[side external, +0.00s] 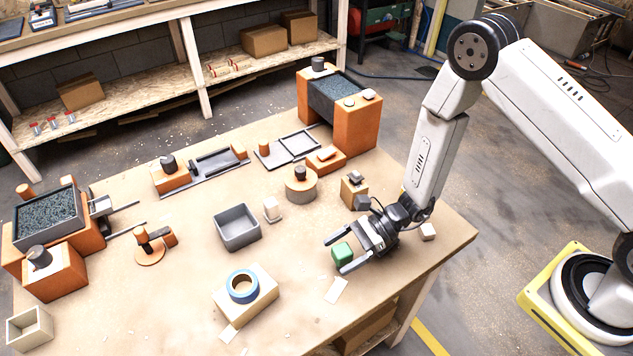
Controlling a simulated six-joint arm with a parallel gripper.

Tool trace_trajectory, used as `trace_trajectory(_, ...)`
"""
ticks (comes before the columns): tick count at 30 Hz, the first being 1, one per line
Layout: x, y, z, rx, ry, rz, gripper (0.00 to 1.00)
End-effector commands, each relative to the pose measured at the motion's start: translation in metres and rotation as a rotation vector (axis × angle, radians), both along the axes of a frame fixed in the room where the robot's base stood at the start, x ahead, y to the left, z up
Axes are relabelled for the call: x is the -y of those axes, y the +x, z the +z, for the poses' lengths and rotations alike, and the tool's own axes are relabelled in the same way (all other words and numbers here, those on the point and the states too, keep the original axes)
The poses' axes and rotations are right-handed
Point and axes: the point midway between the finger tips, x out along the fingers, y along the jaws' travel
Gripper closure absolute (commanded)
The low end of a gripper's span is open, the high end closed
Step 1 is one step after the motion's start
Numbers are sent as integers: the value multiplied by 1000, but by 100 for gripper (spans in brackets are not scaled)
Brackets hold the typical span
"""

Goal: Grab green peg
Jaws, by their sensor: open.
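The green peg (342,252) is a short green block with rounded edges. It stands on the wooden table near its right front part. My gripper (343,254) is open and low over the table, coming in from the right. Its two fingers reach to the left, one on the far side of the green peg and one on the near side. The peg is between the fingertips. I cannot tell whether either finger touches it.
A grey open bin (237,228) is to the left. A blue ring (243,286) lies on a wooden block (262,307) at the front left. A wooden block with grey parts (354,188) stands just behind my gripper. A white card (336,290) lies in front.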

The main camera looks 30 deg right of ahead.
Motion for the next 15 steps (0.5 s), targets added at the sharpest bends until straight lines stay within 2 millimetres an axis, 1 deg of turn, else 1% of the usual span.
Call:
trace_trajectory(5, 0, 0, 0, 0, 0, 0, 6)
trace_trajectory(8, 0, 0, 0, 0, 0, 0, 34)
trace_trajectory(9, 0, 0, 0, 0, 0, 0, 47)
trace_trajectory(11, 0, 0, 0, 0, 0, 0, 66)
trace_trajectory(12, 0, 0, 0, 0, 0, 0, 79)
trace_trajectory(14, 0, 0, 0, 0, 0, 0, 98)
trace_trajectory(15, 0, 0, 0, 0, 0, 0, 100)
